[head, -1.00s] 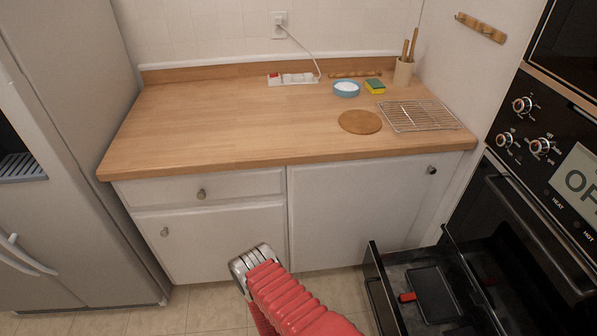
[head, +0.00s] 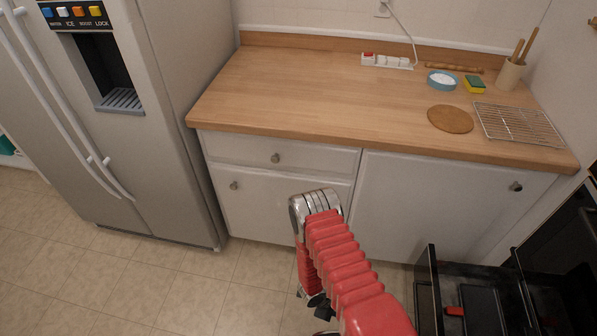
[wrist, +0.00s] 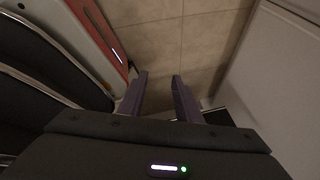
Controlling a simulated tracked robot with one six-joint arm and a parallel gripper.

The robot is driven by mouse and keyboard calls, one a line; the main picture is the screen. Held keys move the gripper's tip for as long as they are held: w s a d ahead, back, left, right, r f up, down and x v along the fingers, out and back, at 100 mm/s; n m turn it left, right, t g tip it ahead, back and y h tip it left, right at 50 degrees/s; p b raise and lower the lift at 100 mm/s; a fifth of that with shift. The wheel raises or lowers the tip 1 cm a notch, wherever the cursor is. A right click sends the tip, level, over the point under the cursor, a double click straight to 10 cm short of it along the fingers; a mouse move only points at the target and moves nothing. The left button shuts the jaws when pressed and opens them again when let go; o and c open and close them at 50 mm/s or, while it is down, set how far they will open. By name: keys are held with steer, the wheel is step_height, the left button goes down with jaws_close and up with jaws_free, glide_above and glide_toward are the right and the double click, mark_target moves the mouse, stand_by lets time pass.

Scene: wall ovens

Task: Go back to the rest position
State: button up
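My gripper (wrist: 157,88) shows in the wrist view with its two dark fingers apart and only tiled floor between them. It points down and holds nothing. In the head view my red ribbed arm rises from the bottom, in front of the white lower cabinets, and bends at a silver joint. Dark parts at its lower end (head: 318,302) hang low over the floor, partly hidden by the arm.
An open dark oven drawer (head: 470,300) with a red-handled item juts out at lower right. The wooden counter (head: 300,95) holds a rack, round board, blue bowl and sponge. A grey fridge (head: 165,80) stands left. Tiled floor (head: 130,285) is clear at lower left.

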steer(key=w+a+r+n+y, duration=0.4)
steer(key=a+r+n, duration=0.25)
steer(key=r, duration=0.45)
steer(key=w+a+r+n+y, duration=0.3)
steer(key=w+a+r+n, duration=0.15)
steer(key=a+r, duration=0.5)
step_height(320, 180, up, 19)
steer(key=s+d+n+g+y, duration=0.1)
steer(key=s+n, duration=0.2)
steer(key=n, duration=0.3)
steer(key=s+d+r+n+t, duration=0.2)
steer(key=s+d+r, duration=0.3)
steer(key=r, duration=0.6)
steer(key=s+d+r+n+t+h, duration=0.1)
steer(key=s+d+r, duration=0.4)
steer(key=r, duration=0.7)
steer(key=s+d+r+n+t+h, duration=0.1)
steer(key=s+d+r, duration=0.4)
steer(key=r, duration=0.6)
steer(key=shift+r+n+t, duration=0.35)
steer(key=shift+n+t, duration=0.55)
steer(key=shift+n, duration=0.2)
steer(key=shift+s, duration=0.1)
